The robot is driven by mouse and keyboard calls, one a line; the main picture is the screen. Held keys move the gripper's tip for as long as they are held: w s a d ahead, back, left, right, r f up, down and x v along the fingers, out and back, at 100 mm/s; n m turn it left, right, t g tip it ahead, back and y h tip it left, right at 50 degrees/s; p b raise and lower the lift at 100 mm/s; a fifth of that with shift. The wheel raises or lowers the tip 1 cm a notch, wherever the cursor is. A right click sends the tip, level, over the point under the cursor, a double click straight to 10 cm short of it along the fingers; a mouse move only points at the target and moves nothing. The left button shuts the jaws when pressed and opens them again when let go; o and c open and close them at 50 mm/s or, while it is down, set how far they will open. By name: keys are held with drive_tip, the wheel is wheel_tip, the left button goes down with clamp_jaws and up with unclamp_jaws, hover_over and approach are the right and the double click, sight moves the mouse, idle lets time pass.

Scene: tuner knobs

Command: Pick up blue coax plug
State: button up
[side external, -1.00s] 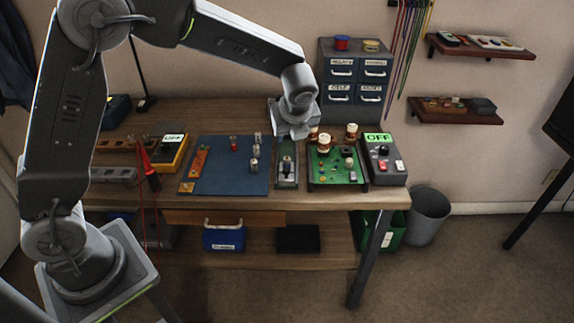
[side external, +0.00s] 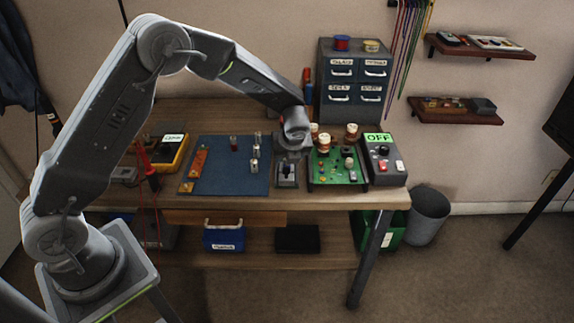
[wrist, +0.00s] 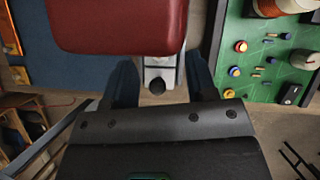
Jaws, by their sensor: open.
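I cannot pick out the blue coax plug for sure in either view. My gripper (side external: 288,164) hangs low over the narrow strip between the blue mat and the green board. In the wrist view its two dark fingers (wrist: 162,82) are apart, with a grey metal fixture (wrist: 160,70) visible between them. That fixture also shows just below the gripper in the side view (side external: 287,181). On the blue mat (side external: 225,180), small upright metal pieces (side external: 255,165) and a red-topped one (side external: 234,144) stand to the left of the gripper.
A green circuit board (side external: 325,176) with copper coils is close on the right, beside a grey box (side external: 384,162) reading OFF. A drawer cabinet (side external: 354,85) stands behind. A large red shape (wrist: 117,25) fills the wrist view's top; I cannot tell what it is.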

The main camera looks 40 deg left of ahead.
drive_tip(key=shift+x, duration=1.35)
drive_tip(key=shift+s, duration=0.1)
drive_tip(key=shift+c, duration=0.4)
clamp_jaws()
